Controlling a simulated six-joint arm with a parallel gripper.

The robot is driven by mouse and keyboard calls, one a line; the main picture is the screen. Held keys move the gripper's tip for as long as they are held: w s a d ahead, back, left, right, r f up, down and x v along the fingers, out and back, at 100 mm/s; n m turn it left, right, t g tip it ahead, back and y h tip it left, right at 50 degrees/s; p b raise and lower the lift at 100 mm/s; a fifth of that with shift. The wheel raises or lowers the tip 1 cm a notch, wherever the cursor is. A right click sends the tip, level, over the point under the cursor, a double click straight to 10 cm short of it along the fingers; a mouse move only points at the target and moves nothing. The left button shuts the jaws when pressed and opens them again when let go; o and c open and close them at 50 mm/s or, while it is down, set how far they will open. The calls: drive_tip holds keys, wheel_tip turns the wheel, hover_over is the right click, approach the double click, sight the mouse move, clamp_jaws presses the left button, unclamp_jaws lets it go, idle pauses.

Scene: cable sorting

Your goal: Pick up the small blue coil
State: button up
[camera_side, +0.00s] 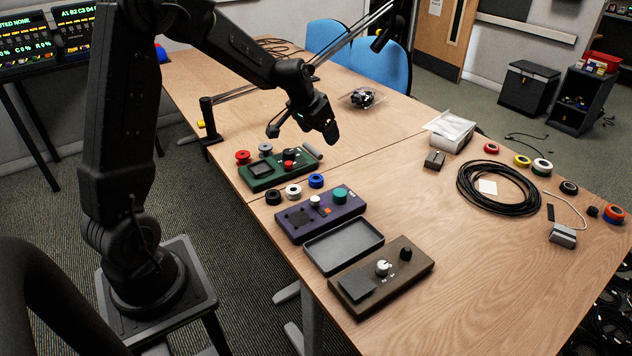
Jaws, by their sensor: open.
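A small blue coil (316,181) lies on the wooden table (420,260), at the right end of a short row with a white coil (293,192) and a black coil (273,197). The row sits between the green device and the purple device. My gripper (329,133) hangs above the table, higher in the picture than the blue coil and clearly apart from it. It is open, and I see nothing held in it. The gap between its fingers is hard to make out at this angle.
A green device (262,173), a purple device (297,219), a grey tray (344,246) and a brown device (361,291) line the near edge. A large black cable coil (498,187) and several small coloured coils lie at right. The table's middle is clear.

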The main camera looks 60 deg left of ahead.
drive_tip(key=n, duration=0.1)
approach(316, 177)
drive_tip(key=w+f, duration=0.2)
drive_tip(key=f, duration=0.1)
drive_tip(key=shift+a+g+y, duration=0.1)
drive_tip(key=shift+g+y, duration=0.2)
drive_tip(key=shift+g, duration=0.1)
drive_tip(key=shift+d+x, duration=0.2)
drive_tip(key=shift+x, duration=2.9)
drive_tip(key=c, duration=1)
